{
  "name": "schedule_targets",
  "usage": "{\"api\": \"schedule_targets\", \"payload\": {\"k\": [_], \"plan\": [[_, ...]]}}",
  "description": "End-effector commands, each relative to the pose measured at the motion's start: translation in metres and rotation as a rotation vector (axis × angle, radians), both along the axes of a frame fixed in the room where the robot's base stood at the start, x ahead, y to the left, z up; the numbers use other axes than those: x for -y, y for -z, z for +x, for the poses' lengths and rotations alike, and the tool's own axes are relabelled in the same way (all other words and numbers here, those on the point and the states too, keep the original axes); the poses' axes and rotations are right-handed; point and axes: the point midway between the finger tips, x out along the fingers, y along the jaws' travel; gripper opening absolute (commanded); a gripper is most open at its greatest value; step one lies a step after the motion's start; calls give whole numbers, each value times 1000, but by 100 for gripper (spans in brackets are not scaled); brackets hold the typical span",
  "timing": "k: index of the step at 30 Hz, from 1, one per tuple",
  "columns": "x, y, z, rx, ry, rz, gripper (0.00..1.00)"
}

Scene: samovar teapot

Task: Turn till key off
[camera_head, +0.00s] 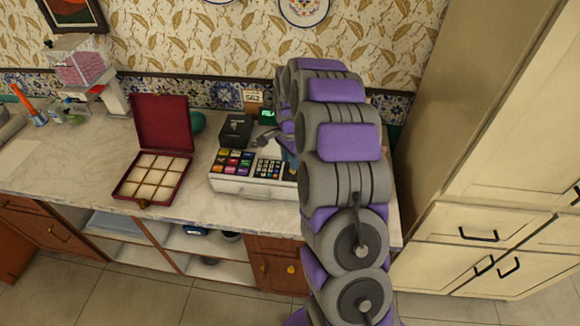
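The till (253,187) stands on the counter, white with a colourful keypad on its left and a dark keypad on its right. A small green-lit display (267,115) rises behind it. I cannot make out the key; my arm covers the till's right end. My arm reaches up and over the counter on the right. A small grey part that looks like my gripper (268,138) shows beside the arm, just above the dark keypad. Its fingers are too small and partly hidden to tell open from shut, or whether they touch the till.
An open dark red box (165,124) with cream compartments stands left of the till. A black device (236,130) sits at the till's back left. A tall cream cupboard (480,130) stands right. Bare counter (85,160) shows at left.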

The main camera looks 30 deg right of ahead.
Motion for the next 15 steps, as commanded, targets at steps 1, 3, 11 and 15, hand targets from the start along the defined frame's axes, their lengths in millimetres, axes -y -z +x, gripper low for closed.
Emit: {"api": "schedule_targets", "payload": {"k": [1, 3, 11, 15], "plan": [[0, 9, 0, -2, 0, 1, 34], [1, 18, 0, -2, 0, 1, 34], [0, 31, 0, 0, 0, -1, 34], [-1, 31, 0, 1, 0, -2, 34]]}}
